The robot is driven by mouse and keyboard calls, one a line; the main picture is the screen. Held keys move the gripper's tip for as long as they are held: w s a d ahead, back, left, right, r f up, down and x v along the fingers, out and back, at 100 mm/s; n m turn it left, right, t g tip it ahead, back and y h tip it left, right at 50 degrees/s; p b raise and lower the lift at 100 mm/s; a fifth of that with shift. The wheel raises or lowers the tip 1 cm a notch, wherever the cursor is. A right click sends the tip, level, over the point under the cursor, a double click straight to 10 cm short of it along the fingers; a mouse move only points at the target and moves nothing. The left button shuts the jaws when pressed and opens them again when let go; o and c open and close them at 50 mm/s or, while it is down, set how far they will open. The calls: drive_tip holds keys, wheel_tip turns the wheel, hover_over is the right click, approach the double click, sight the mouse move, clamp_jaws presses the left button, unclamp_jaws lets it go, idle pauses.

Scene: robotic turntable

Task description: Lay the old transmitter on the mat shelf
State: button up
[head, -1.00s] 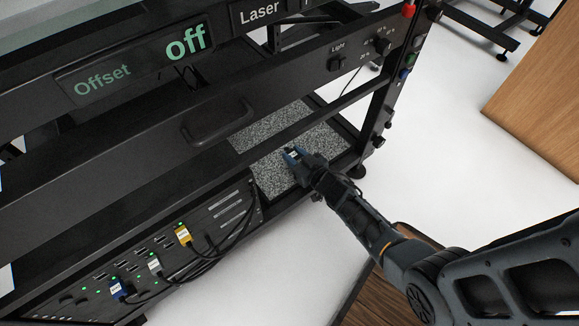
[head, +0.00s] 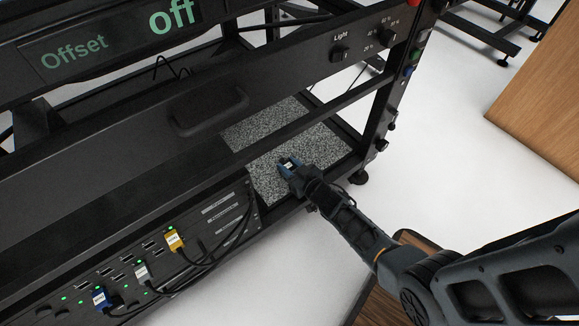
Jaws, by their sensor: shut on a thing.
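The mat shelf (head: 318,152) is a speckled grey surface low in the black frame, and a dark rail crosses in front of it. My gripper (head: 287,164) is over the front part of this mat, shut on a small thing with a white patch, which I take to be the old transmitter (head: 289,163). The jaws hide most of it. I cannot tell whether it touches the mat. The visible mat around the gripper is bare.
Left of the mat, a black panel holds a yellow plug (head: 175,240), a white plug (head: 141,272) and a blue plug (head: 101,298) with black cables. A drawer handle (head: 210,110) and the rail overhang the shelf. A wooden panel (head: 540,100) stands at right.

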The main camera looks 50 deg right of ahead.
drive_tip(key=shift+f, duration=0.3)
drive_tip(key=o, duration=0.8)
drive_tip(key=shift+c, duration=0.2)
drive_tip(key=o, duration=0.4)
drive_tip(key=shift+s+f, duration=0.15)
drive_tip(key=shift+c, duration=0.2)
drive_tip(key=shift+a+r+p, duration=0.1)
drive_tip(key=shift+r+p, duration=0.2)
drive_tip(key=shift+r, duration=0.1)
drive_tip(key=p+v, duration=0.5)
drive_tip(key=v, duration=0.7)
drive_tip(key=s+a+r+n+y, duration=0.2)
drive_tip(key=s+a+r, duration=0.9)
drive_tip(key=s+r, duration=0.15)
drive_tip(key=s+a+r, duration=0.2)
drive_tip(key=r, duration=0.6)
drive_tip(key=s+a+r+y, duration=0.1)
drive_tip(key=s+a+r, duration=0.1)
drive_tip(key=r, duration=0.6)
drive_tip(key=s+a+r+n+y, duration=0.1)
drive_tip(key=s+r, duration=0.3)
drive_tip(key=r, duration=0.4)
drive_tip(key=shift+a+r, duration=0.25)
drive_tip(key=shift+a, duration=0.65)
